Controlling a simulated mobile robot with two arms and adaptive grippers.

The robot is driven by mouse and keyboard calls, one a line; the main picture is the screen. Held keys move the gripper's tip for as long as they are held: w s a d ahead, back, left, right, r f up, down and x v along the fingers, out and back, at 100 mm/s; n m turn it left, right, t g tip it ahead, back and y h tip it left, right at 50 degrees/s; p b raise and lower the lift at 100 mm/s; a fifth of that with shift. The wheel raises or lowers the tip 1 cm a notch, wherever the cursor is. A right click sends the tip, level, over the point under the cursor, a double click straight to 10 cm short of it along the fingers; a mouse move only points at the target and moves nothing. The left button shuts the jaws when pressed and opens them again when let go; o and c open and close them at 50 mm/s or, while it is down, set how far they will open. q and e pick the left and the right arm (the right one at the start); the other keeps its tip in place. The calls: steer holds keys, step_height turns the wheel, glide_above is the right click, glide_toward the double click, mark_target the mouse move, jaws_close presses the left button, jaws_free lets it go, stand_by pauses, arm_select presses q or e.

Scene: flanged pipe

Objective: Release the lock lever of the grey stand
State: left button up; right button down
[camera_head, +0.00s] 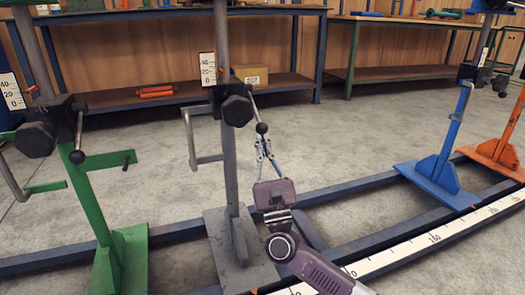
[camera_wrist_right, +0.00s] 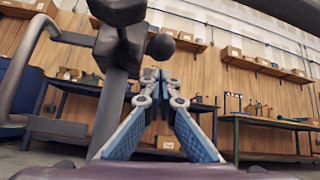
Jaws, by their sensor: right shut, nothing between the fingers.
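The grey stand (camera_head: 229,165) rises from its grey base plate in the middle of the head view. Its dark clamp block carries a big black knob (camera_head: 236,110). The lock lever (camera_head: 255,108) is a thin rod at the clamp's right side, slanting down to a black ball end. In the right wrist view the ball (camera_wrist_right: 160,47) shows just above the fingertips. My right gripper (camera_head: 262,143) is shut and empty, with its tips close under the ball; whether they touch it I cannot tell. Its blue finger pads meet at the tips (camera_wrist_right: 151,73). My left gripper is not in view.
A grey crank handle (camera_head: 190,140) sticks out left of the stand. A green stand (camera_head: 96,195) is at left, a blue stand (camera_head: 440,165) and an orange stand (camera_head: 503,155) at right. A blue floor rail (camera_head: 340,190) and white scale (camera_head: 405,253) run along the front. Benches are behind.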

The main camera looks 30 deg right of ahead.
steer(key=shift+s+a+r, duration=0.25)
steer(key=shift+s+r, duration=0.05)
steer(key=shift+s, duration=0.25)
